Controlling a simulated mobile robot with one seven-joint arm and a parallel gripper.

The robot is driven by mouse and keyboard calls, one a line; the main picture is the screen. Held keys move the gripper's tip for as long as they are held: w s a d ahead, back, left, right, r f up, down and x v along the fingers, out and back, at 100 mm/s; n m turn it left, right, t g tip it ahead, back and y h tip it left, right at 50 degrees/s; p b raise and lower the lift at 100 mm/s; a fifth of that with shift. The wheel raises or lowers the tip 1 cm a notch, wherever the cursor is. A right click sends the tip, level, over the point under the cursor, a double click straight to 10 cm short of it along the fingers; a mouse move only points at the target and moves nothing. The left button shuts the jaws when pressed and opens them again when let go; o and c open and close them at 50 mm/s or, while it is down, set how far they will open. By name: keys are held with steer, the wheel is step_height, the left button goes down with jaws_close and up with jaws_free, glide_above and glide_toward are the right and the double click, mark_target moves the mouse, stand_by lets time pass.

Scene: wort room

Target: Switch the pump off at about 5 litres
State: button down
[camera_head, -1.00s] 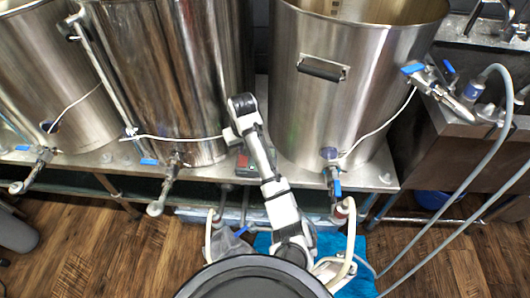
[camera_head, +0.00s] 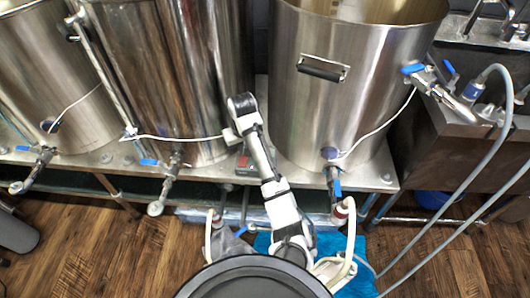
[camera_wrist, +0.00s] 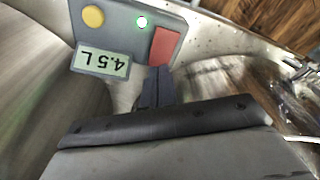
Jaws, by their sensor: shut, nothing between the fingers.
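The pump's control box (camera_wrist: 118,30) is grey and shows upside down in the wrist view. Its display (camera_wrist: 102,62) reads 4.5 L. In the head view the red button (camera_head: 243,161) shows small between two kettles, beside my wrist, and my fingers are hidden there.
A steel kettle (camera_head: 345,100) stands right of my arm and another kettle (camera_head: 160,75) left, both on a steel bench (camera_head: 108,160). Valves with blue handles stick out in front. Hoses (camera_head: 497,130) hang at the right.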

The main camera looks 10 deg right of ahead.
steer(key=shift+f, duration=0.2)
steer(key=shift+f+b, duration=0.4)
steer(key=shift+f, duration=0.35)
step_height(320, 180, up, 6)
steer(key=p, duration=0.6)
steer(key=shift+r, duration=0.15)
